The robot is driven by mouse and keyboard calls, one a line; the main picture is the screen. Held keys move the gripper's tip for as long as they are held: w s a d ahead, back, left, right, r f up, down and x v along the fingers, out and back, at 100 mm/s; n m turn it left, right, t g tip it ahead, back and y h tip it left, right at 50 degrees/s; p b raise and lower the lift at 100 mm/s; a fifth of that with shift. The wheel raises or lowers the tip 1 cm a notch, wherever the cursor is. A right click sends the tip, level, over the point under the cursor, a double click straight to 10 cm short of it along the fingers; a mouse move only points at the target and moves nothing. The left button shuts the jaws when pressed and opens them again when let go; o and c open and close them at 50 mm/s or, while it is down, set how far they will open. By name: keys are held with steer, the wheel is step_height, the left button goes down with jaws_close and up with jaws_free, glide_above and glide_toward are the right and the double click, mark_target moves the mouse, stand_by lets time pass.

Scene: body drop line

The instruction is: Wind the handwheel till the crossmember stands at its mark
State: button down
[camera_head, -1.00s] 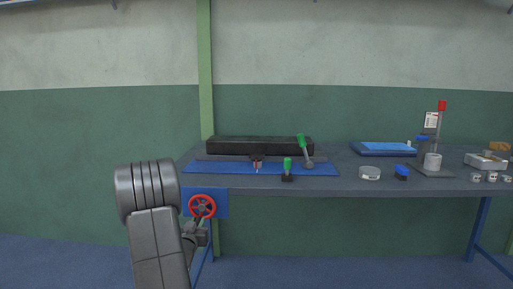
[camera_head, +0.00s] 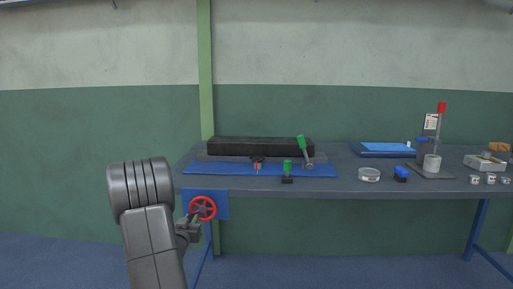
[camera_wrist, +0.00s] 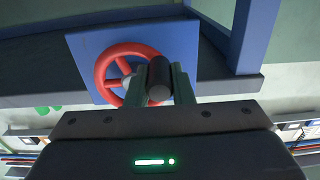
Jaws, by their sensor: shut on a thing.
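The red handwheel (camera_head: 202,208) is on a blue plate (camera_head: 222,204) at the front left edge of the bench. In the wrist view the handwheel (camera_wrist: 112,72) stands close ahead, with a dark round handle (camera_wrist: 159,80) sticking out toward me. My gripper (camera_wrist: 157,86) is shut on this handle, one finger on each side. In the head view my gripper (camera_head: 190,222) is at the wheel's lower left. The long black crossmember (camera_head: 260,146) lies at the back of the bench above a blue strip (camera_head: 300,170). I cannot make out its mark.
A green-handled lever (camera_head: 303,150) and a smaller green-handled clamp (camera_head: 287,170) stand by the crossmember. A white ring (camera_head: 369,174), a blue block (camera_head: 401,173) and a stand with a red-topped lever (camera_head: 436,140) are to the right. A bench leg (camera_head: 201,262) is below the wheel.

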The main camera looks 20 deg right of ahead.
step_height(320, 180, up, 3)
steer(key=shift+w+a+f+p, duration=0.1)
steer(key=shift+a+f+p, duration=0.1)
steer(key=shift+p, duration=0.3)
steer(key=shift+d+f, duration=0.1)
steer(key=shift+f, duration=0.05)
